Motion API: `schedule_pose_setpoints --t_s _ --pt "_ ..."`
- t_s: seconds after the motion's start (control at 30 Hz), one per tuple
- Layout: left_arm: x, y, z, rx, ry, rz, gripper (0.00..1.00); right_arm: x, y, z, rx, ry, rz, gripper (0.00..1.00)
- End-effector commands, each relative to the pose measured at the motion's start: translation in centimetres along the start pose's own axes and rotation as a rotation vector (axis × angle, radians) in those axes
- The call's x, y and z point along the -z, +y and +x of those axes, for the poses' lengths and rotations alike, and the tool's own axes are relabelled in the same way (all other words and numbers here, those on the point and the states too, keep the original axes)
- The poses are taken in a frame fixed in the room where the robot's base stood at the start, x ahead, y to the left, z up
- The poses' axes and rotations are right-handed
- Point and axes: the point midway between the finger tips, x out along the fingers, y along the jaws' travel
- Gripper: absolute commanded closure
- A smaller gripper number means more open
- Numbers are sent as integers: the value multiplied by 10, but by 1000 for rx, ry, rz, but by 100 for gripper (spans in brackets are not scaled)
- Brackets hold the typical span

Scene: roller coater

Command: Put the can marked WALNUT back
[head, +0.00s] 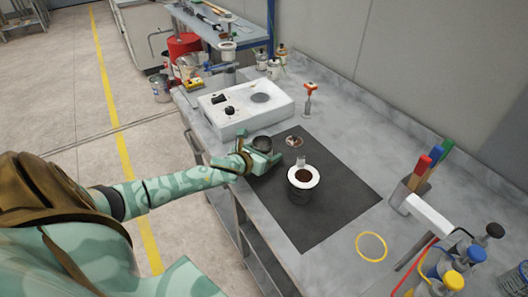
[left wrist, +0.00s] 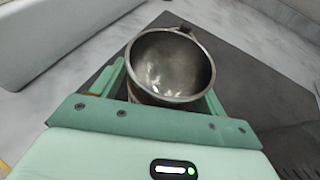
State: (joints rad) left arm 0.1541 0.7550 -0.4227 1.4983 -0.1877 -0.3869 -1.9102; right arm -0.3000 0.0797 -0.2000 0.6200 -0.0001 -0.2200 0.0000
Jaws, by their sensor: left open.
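No WALNUT lettering is readable in either view. My left gripper (head: 262,157) is low over the left part of the dark mat. Its open fingers stand on either side of a metal cup (head: 263,144). In the left wrist view this cup (left wrist: 172,65) looks round, shiny and empty inside, with a small tab at its rim; its lower part is hidden by the gripper. My right gripper is out of view.
A white hotplate (head: 246,106) stands behind the gripper. Several small cans (head: 273,70) stand at the back. A brownish disc (head: 294,141) lies near the mat's back edge. A yellow ring (head: 371,247) and a brush holder (head: 405,196) are at right. The mat's front (head: 318,230) is clear.

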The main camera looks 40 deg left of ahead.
Motion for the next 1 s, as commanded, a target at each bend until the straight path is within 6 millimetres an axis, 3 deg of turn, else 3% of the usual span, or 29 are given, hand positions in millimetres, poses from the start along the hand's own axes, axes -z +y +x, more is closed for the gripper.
schedule_pose_setpoints --t_s 0.17,0.5,0.63,0.8,1.0 --pt "-3 0 -9 0 1 1 26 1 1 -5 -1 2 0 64" --pt "-3 0 -86 0 3 2 26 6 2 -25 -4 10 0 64" --pt "-3 0 -107 1 2 0 26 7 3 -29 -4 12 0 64" --pt "-3 0 -120 0 0 0 26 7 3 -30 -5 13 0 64" --pt "-3 0 -121 -1 -1 0 26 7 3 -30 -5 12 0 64"
